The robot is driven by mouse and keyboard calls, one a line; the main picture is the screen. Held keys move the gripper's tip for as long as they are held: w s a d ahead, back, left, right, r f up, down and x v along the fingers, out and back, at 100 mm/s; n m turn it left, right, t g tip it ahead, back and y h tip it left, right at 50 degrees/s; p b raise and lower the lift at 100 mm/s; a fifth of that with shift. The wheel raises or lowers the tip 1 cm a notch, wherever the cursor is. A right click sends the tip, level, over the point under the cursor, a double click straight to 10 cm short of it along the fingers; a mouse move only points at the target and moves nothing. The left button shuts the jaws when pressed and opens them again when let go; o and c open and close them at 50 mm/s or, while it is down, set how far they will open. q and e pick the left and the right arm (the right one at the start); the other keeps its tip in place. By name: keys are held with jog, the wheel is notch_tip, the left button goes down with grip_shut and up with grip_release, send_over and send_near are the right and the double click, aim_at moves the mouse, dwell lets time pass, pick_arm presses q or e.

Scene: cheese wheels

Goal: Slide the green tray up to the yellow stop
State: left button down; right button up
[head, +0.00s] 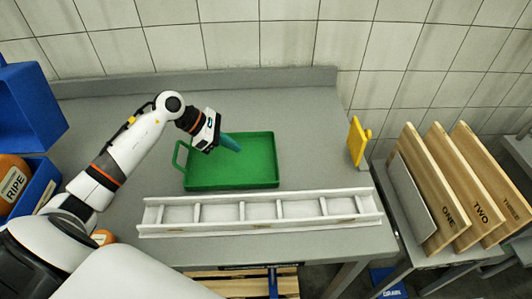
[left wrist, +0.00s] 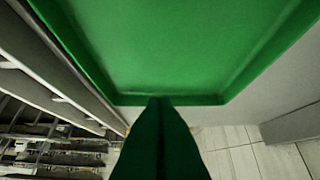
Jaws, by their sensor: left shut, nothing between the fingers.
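The green tray (head: 262,172) lies on the grey table, flat and empty, with a loop handle on its left side. The yellow stop (head: 357,141) stands upright at the table's right edge, with a wide bare gap between it and the tray. My left gripper (head: 236,147) has its teal fingers shut and empty, pointing down over the inside of the tray. In the left wrist view the shut fingers (left wrist: 160,100) overlap the rim of the tray (left wrist: 190,55); I cannot tell whether they touch it. My right gripper is not in view.
A white slotted rack (head: 230,228) lies along the table's front, just before the tray. Blue bins (head: 28,105) stand at the left. Boards marked ONE (head: 425,190), TWO and THREE stand on a side table at right. A low ledge (head: 270,79) closes the back.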

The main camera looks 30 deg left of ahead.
aim_at(276, 162)
pick_arm(q)
jog(key=p+x, duration=0.1)
jog(key=x, duration=0.2)
jog(key=p+x, duration=0.1)
jog(key=x, duration=0.3)
jog(key=shift+w+d+r, duration=0.15)
jog(key=shift+w+d, duration=0.05)
jog(key=shift+d, duration=0.15)
jog(key=shift+w+d+r+p, duration=0.1)
jog(key=shift+w+d+p, duration=0.2)
jog(key=shift+d+p, duration=0.15)
jog(key=shift+w+d+p, duration=0.3)
jog(key=shift+d, duration=0.25)
jog(key=shift+w+d+f, duration=0.2)
jog(key=shift+w+d, duration=0.1)
jog(key=shift+d, duration=0.15)
jog(key=w+d+b, duration=0.3)
jog(key=d, duration=0.3)
jog(key=w+d+b, duration=0.4)
jog(key=d, duration=0.2)
jog(key=w+d+b, duration=0.4)
jog(key=d, duration=0.2)
jog(key=shift+f, duration=0.25)
jog(key=shift+w+d+r, duration=0.15)
jog(key=shift+d, duration=0.25)
jog(key=shift+a, duration=0.1)
